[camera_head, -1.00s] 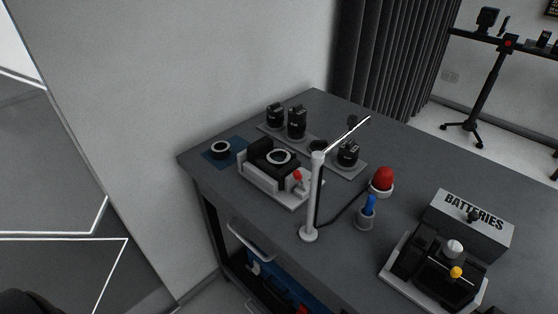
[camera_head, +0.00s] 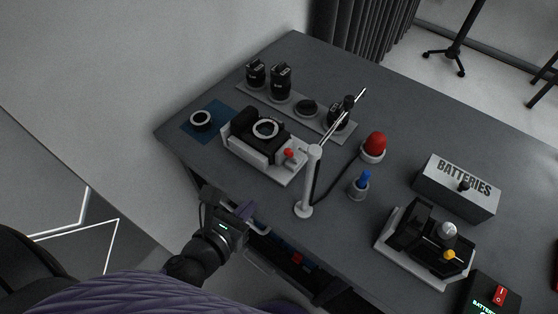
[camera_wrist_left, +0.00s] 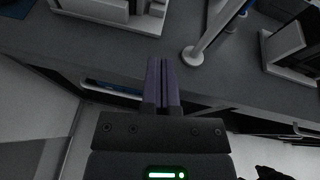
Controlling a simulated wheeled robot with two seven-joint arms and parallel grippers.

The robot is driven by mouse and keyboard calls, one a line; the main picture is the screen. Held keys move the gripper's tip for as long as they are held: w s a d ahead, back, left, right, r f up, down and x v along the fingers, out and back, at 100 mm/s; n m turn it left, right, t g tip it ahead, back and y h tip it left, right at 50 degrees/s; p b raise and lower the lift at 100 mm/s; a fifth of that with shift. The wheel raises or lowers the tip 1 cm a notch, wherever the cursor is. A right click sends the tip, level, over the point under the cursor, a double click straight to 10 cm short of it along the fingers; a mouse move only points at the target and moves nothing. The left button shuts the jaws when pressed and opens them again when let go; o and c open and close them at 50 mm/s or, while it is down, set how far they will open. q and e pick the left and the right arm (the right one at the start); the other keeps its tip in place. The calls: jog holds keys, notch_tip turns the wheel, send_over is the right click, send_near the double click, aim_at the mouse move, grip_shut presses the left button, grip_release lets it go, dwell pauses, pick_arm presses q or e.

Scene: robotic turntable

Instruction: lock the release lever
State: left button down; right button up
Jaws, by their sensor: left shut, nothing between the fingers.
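No part is labelled as the release lever, and I cannot tell which it is. A small red knob (camera_head: 289,153) sits on the right end of the pale cradle (camera_head: 253,153) that holds a black camera body (camera_head: 245,127). A yellow knob (camera_head: 449,254) and a silver ball knob (camera_head: 447,229) stand on a black fixture (camera_head: 408,233) at the right. My left gripper (camera_head: 251,211) is shut and empty at the table's front edge, below the cradle. Its purple fingers (camera_wrist_left: 163,80) point towards the table in the wrist view. My right gripper is not in view.
A white post (camera_head: 309,180) with a slanted rod stands right of the cradle. A red dome button (camera_head: 375,145), a blue-topped piece (camera_head: 361,180) and a grey BATTERIES box (camera_head: 455,193) are farther right. Lenses (camera_head: 280,82) stand behind. A drawer handle (camera_wrist_left: 110,92) is below the edge.

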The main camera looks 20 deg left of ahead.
pick_arm(q)
jog(key=b, duration=0.1)
send_near(291, 156)
jog(key=w+f, duration=0.2)
jog(key=f, duration=0.1)
jog(key=w+f, duration=0.1)
jog(key=f, duration=0.1)
jog(key=shift+w+d+r, duration=0.1)
jog(key=shift+w+r, duration=0.2)
jog(key=shift+w, duration=0.2)
jog(key=shift+w+d+r, duration=0.15)
jog(key=shift+w+r, duration=0.15)
jog(key=shift+w, duration=0.2)
jog(key=shift+w+r+p, duration=0.1)
jog(key=shift+w+p, duration=0.2)
jog(key=shift+w, duration=0.15)
